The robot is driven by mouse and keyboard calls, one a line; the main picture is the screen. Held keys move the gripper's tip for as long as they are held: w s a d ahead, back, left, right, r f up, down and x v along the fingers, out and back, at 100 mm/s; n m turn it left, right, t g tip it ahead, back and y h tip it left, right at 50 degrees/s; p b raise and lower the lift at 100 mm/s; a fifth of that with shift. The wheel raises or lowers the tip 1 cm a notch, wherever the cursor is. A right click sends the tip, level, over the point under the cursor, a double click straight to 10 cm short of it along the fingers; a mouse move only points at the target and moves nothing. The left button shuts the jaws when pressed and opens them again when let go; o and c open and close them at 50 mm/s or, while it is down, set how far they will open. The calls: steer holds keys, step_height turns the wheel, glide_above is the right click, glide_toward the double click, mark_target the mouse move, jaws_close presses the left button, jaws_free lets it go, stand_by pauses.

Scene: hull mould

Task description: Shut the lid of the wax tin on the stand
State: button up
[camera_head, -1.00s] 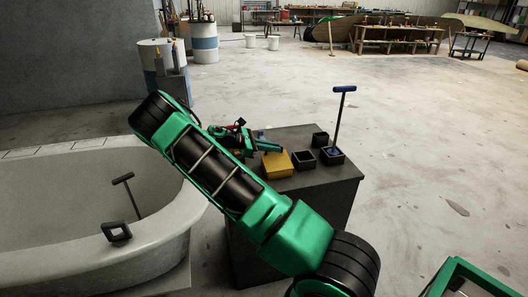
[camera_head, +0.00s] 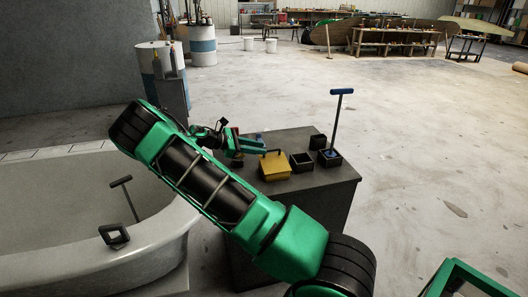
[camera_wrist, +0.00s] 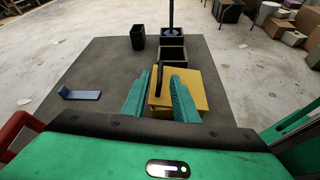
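The yellow wax tin (camera_head: 275,171) stands on the dark stand (camera_head: 325,181), partly behind my arm in the head view. A thin dark handle (camera_wrist: 159,79) rises from its top; in the wrist view the tin (camera_wrist: 188,88) lies just beyond and between my fingers. The lid looks down or nearly down on the tin; I cannot tell whether a gap remains. My gripper (camera_wrist: 159,98) is open, with green fingers apart and nothing clearly held. In the head view its fingers are beside the tin's upper left; contact is unclear.
Several open dark boxes (camera_head: 301,163) stand right of the tin, one holding a tall blue-handled tool (camera_head: 338,120). A blue bracket (camera_wrist: 80,95) lies on the stand's left. A pale tub-shaped mould (camera_head: 90,265) with a dark tool is at left.

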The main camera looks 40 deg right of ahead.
steer(key=v, duration=0.5)
steer(key=shift+w, duration=0.1)
